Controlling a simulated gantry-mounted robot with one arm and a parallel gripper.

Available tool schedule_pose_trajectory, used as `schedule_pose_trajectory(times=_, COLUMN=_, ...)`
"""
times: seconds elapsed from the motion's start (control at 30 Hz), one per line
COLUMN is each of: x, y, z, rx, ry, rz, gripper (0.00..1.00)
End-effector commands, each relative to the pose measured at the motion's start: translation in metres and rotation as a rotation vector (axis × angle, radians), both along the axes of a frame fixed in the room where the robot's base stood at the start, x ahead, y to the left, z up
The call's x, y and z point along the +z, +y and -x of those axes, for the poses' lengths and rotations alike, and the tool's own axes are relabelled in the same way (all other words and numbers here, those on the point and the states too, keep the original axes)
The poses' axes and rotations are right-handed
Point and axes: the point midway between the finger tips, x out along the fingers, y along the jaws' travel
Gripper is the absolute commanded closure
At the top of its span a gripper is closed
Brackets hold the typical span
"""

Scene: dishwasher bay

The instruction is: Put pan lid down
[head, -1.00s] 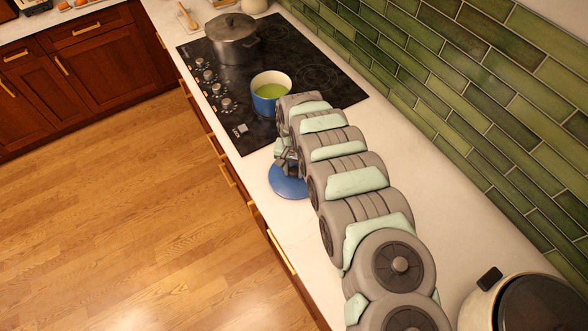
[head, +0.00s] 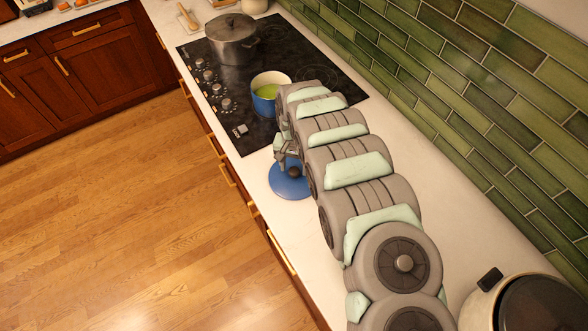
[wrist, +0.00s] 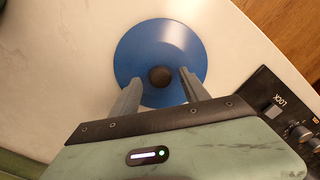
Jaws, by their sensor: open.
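The blue pan lid (head: 289,182) with a dark round knob lies on the white counter, just in front of the cooktop, near the counter's front edge. In the wrist view the lid (wrist: 160,52) lies flat with its knob (wrist: 160,76) up. My gripper (wrist: 156,88) is open, its fingers apart on either side of the knob with gaps and not touching it. In the head view my gripper (head: 283,150) is partly hidden by my arm. The blue pan (head: 268,90) stands uncovered on the cooktop with green contents.
The black cooktop (head: 262,70) holds a lidded grey pot (head: 232,38) at the back left. A cream appliance (head: 482,305) stands at the lower right. The green tiled wall (head: 480,100) bounds the counter. White counter (head: 440,195) is clear right of my arm.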

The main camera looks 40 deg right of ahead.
Motion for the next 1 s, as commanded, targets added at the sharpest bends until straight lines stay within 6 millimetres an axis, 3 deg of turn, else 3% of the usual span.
schedule_pose_trajectory(times=0.53, x=0.085, y=-0.001, z=-0.001, rx=0.0, ry=-0.002, rz=0.002, gripper=0.47)
schedule_pose_trajectory(times=0.73, x=0.095, y=0.0, z=-0.001, rx=0.001, ry=-0.002, rz=0.001, gripper=0.47)
schedule_pose_trajectory(times=1.0, x=0.089, y=0.002, z=-0.009, rx=0.009, ry=-0.019, rz=0.005, gripper=0.47)
